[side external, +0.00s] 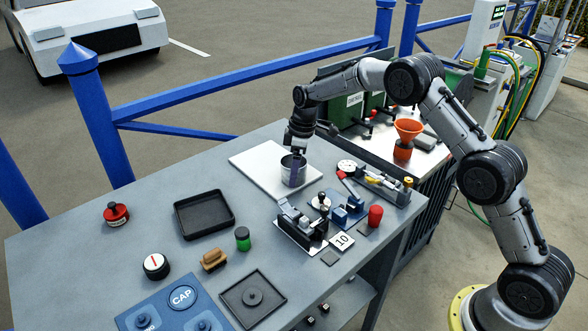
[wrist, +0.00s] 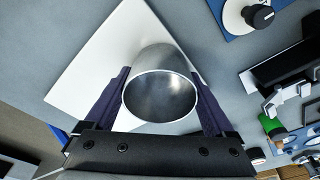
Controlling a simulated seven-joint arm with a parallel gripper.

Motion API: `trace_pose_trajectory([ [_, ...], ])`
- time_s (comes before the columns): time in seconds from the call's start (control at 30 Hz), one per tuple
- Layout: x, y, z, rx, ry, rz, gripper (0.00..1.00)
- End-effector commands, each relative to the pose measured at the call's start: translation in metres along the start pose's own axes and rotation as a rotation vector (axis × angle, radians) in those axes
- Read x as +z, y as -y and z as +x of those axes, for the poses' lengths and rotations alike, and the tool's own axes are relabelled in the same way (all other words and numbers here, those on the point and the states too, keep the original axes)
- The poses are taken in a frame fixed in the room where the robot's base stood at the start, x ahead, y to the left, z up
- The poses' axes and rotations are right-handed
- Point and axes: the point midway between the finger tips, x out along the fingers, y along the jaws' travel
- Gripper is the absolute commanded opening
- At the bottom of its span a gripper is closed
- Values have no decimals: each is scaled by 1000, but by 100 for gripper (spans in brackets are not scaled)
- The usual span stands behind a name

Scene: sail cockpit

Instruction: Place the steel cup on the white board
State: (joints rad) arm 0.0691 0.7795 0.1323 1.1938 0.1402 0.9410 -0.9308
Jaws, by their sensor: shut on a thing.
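The steel cup (side external: 291,173) is a plain silver cylinder, upright in the side view, at the right part of the white board (side external: 258,165). My gripper (side external: 294,165) comes down from above and is shut on the cup. In the wrist view the two dark fingers of my gripper (wrist: 160,88) press on either side of the cup (wrist: 158,62), whose open, empty mouth faces the camera. The white board (wrist: 98,75) shows behind the cup. I cannot tell whether the cup's base touches the board or hangs just above it.
Clamps and a black vise (side external: 301,228) stand close to the board's right. An orange funnel (side external: 407,131) is at the back right.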

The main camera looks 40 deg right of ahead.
Motion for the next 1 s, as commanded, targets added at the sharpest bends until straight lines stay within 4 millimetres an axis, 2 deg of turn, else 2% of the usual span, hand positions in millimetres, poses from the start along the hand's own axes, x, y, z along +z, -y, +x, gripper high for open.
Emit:
trace_pose_trajectory([
  [0.1, 0, 0, 2, 2, -2, 0, 6],
  [0.13, 0, 0, 3, 0, 0, 0, 94],
  [0.17, 0, 0, 3, 0, 0, 0, 99],
  [0.43, 0, 0, 1, 0, 0, 0, 100],
  [0.57, 0, 0, -10, 1, -1, -1, 100],
  [1.0, 0, -1, -94, 3, -1, -1, 100],
])
